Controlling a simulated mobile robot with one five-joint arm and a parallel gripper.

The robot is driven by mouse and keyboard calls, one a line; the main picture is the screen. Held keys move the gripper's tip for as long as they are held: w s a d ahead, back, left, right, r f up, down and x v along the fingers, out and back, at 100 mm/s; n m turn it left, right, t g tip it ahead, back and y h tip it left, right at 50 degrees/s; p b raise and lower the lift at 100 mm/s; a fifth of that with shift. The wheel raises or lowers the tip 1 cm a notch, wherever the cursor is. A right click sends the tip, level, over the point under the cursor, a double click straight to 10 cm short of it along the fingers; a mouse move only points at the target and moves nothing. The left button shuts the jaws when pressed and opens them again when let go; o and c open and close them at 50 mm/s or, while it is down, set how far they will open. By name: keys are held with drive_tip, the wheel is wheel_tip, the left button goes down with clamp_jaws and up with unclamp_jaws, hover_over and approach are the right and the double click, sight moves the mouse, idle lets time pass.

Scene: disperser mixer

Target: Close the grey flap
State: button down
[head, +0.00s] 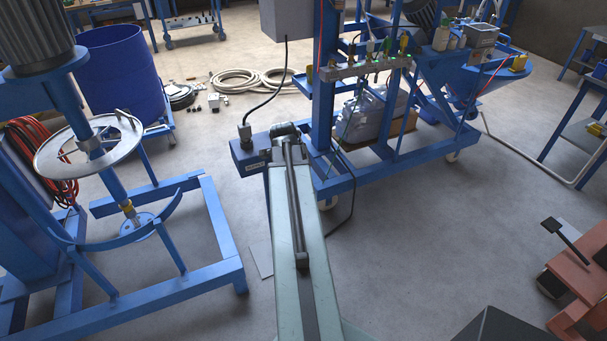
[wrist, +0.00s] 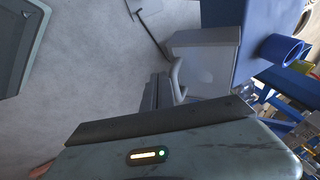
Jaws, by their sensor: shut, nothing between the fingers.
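In the wrist view, a light grey flat panel (wrist: 205,60) stands beside a blue part, close beyond my gripper (wrist: 178,88). It looks like the grey flap, but its hinge and how far it is open are not clear. My gripper is shut and empty, its body filling the bottom of that view. Whether it touches the panel cannot be told. In the head view, my grey-green arm reaches forward to a blue box (head: 248,157) with a cable, and my gripper (head: 287,129) is mostly hidden at the arm's far end.
A blue wheeled frame (head: 398,170) stands beyond and right of my arm. A blue mixer stand (head: 222,232) is at left, with a blue drum (head: 120,78) behind it. A black cable (head: 279,92) runs to the blue box.

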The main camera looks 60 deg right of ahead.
drive_tip(key=shift+s+d, duration=0.35)
drive_tip(key=shift+d, duration=0.15)
drive_tip(key=shift+s, duration=0.15)
idle(0.7)
